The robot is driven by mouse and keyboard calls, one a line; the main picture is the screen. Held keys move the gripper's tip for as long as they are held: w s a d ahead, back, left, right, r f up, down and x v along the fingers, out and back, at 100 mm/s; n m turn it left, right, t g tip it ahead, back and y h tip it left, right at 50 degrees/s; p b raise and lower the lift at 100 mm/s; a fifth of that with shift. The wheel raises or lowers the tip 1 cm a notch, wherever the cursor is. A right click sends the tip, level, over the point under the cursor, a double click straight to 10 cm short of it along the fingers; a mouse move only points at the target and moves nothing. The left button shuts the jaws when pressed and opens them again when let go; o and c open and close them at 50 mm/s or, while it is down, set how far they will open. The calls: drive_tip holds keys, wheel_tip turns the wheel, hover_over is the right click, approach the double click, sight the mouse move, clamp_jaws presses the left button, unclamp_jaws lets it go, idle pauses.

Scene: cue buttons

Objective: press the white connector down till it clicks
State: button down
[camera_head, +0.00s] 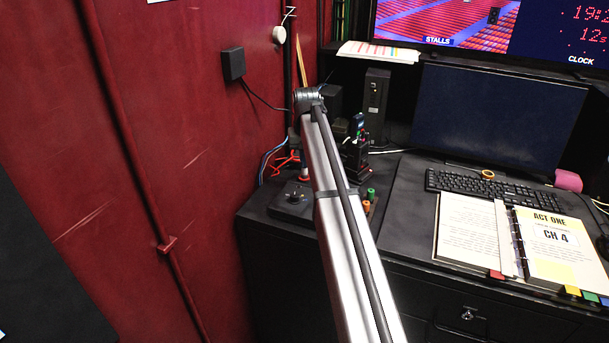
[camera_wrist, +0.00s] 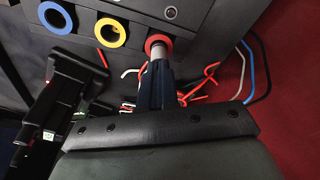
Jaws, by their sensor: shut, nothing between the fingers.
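In the wrist view the white connector (camera_wrist: 158,50) is a short pale cylinder standing in a red ring (camera_wrist: 153,39) on a dark panel. My gripper (camera_wrist: 157,76) is shut, with its dark fingers together in line with the connector. The fingertips are at the connector's near end; I cannot tell whether they touch it. No clear gap shows there. How deep the connector sits in the ring is hard to tell. In the head view my arm hides most of this spot; a small white and red piece (camera_head: 304,175) shows just left of it.
A blue ring (camera_wrist: 111,32) and a yellow ring (camera_wrist: 55,15) sit beside the red one. Red cables (camera_wrist: 205,80) and a black device (camera_wrist: 65,95) are close to my gripper. A keyboard (camera_head: 480,188) and an open binder (camera_head: 520,240) lie on the desk at the right.

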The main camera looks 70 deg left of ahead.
drive_tip(key=shift+f, duration=0.25)
drive_tip(key=shift+r, duration=0.2)
drive_tip(key=shift+r, duration=3.35)
